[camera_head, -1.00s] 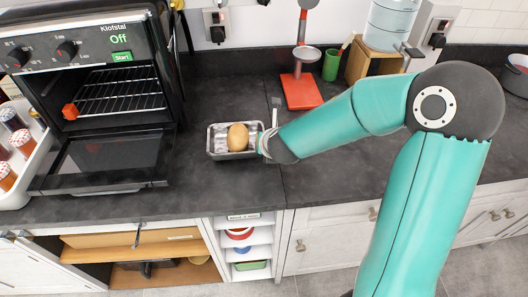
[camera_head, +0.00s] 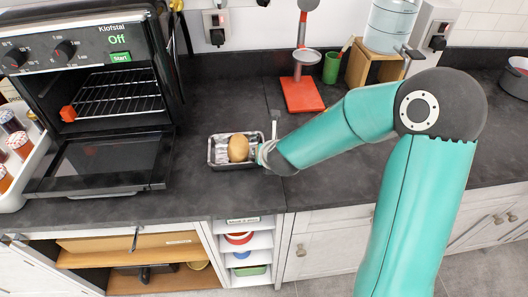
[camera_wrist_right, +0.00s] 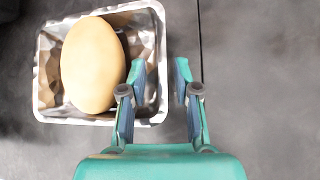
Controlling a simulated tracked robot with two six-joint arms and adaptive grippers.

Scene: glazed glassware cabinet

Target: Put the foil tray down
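The foil tray (camera_head: 211,160) is a silvery rectangular tray that appears to rest flat on the dark counter, right of the oven. It also shows in the right wrist view (camera_wrist_right: 47,99). A tan, potato-like oval item (camera_head: 238,148) lies in it. My right gripper (camera_wrist_right: 161,78) is at the tray's right side. One finger is inside the tray and the other is outside, with the right wall between them. Gaps show between the fingers and the wall, so it looks open. In the head view the fingers are small and partly hidden. My left gripper is out of view.
The oven (camera_head: 90,85) stands at the left with its door (camera_head: 100,163) lowered over the counter. A red-based stand (camera_head: 302,94), a green cup (camera_head: 331,67) and a wooden box (camera_head: 373,62) stand behind. Bare counter lies in front of the tray.

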